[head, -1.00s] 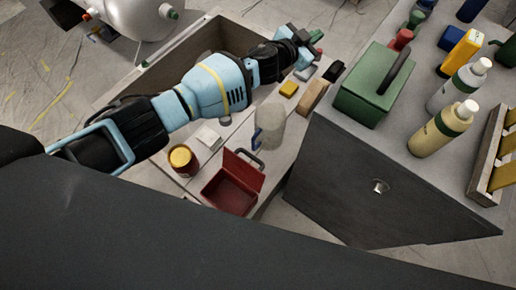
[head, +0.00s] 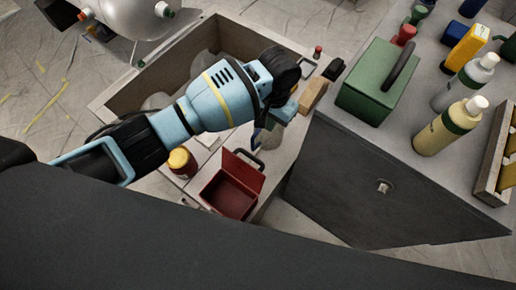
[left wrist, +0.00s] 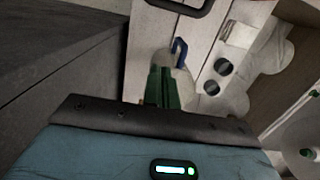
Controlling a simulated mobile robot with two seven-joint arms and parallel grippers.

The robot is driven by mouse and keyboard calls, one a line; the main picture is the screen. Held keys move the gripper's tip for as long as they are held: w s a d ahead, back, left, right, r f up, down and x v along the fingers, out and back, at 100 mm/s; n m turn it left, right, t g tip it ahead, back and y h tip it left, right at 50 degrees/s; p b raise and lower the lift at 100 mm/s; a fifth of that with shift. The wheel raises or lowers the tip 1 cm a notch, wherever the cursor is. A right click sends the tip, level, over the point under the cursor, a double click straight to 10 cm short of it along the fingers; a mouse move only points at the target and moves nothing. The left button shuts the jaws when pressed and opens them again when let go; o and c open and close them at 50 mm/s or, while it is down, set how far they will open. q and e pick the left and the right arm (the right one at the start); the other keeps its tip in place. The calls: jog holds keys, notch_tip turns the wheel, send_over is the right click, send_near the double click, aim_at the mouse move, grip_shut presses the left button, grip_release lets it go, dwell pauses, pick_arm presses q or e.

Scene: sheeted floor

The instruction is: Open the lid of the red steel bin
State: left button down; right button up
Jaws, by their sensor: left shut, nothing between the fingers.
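The red steel bin (head: 227,194) stands low on the pale work surface in the head view. Its lid (head: 243,171) is raised at the back, with a dark handle at its upper edge, and the red inside shows. My left gripper (head: 284,110) is above and to the right of the bin, over the clear jug, apart from the bin. In the left wrist view its green fingers (left wrist: 165,88) are together with nothing between them. A dark handle is cut off at that view's top edge; I cannot tell whether it is the bin's. My right gripper is out of view.
A clear jug (head: 270,137) with a blue handle is partly hidden below my left gripper. A yellow-lidded jar (head: 182,163) stands left of the bin. A green box (head: 370,95) and bottles stand on the grey cabinet at right. A deep open box (head: 125,97) lies behind my arm.

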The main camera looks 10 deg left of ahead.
aim_at(247, 166)
pick_arm(q)
jog(key=shift+s+g, duration=0.3)
jog(key=shift+s, duration=0.1)
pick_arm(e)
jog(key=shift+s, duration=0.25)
